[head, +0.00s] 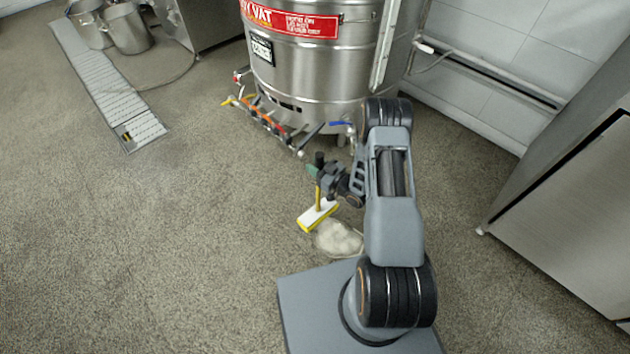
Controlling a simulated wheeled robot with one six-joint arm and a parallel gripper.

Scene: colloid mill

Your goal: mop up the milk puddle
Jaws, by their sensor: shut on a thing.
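The milk puddle (338,238) is a whitish patch on the speckled floor, just in front of my base. A mop (317,215) has a flat white head with yellow edges and a short yellow handle. My gripper (320,176) is shut on the mop's handle, whose dark top sticks up above the jaws. The mop head is at the upper left edge of the puddle in the picture. I cannot tell whether it touches the floor. My arm hides part of the puddle's right side.
A large steel vat (310,70) stands behind the mop, with a row of colored valves (268,124) low at its front. A steel cabinet (565,200) stands at right. A drain grate (105,88) and steel pots (126,28) are at upper left. The left floor is clear.

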